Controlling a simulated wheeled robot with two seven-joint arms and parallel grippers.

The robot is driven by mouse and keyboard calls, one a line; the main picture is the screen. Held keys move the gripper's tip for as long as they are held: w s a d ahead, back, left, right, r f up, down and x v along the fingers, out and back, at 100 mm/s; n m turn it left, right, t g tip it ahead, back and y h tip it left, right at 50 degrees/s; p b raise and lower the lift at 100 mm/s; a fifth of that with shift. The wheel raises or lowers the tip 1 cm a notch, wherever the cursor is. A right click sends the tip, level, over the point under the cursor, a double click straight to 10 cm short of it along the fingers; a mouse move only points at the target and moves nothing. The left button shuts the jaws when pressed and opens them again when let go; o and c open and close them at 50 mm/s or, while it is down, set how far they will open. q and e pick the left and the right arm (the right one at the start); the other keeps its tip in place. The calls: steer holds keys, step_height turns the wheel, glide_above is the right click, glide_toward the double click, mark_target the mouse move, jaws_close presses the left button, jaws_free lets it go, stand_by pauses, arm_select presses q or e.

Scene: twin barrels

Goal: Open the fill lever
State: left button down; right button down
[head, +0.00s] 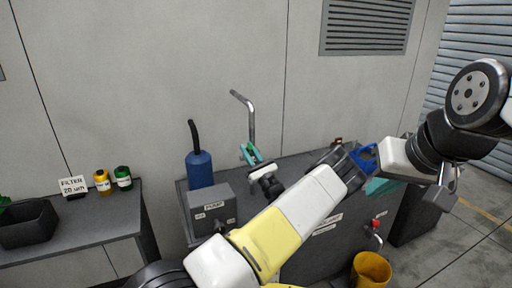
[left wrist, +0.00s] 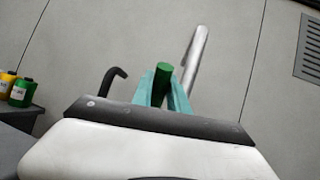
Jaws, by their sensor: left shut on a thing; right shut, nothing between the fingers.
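The fill lever's green handle (left wrist: 161,82) stands upright between the teal fingers of my left gripper (left wrist: 163,88) in the left wrist view. The fingers are shut on it. In the head view my left gripper (head: 252,154) is beside the bent metal pipe (head: 249,113) above the dark cabinet, and the green handle is small and mostly hidden there. The lever's base and joint are hidden. My right gripper (head: 381,187) is shut and empty at the cabinet's right side, its teal fingers partly hidden by my arm.
A grey pump box (head: 211,209) and blue canister (head: 199,169) stand left of the gripper. A red-handled tap (head: 375,225) is above a yellow bucket (head: 371,270). A side table (head: 95,222) holds a dark bin (head: 27,222), bottles and a filter sign (head: 73,186).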

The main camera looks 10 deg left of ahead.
arm_select(q)
steer(key=shift+s+d+f, duration=0.15)
steer(key=shift+f, duration=0.05)
steer(key=shift+y, duration=0.4)
steer(key=c, duration=1.6)
jaws_free()
steer(key=shift+o, duration=0.2)
steer(key=v, duration=0.8)
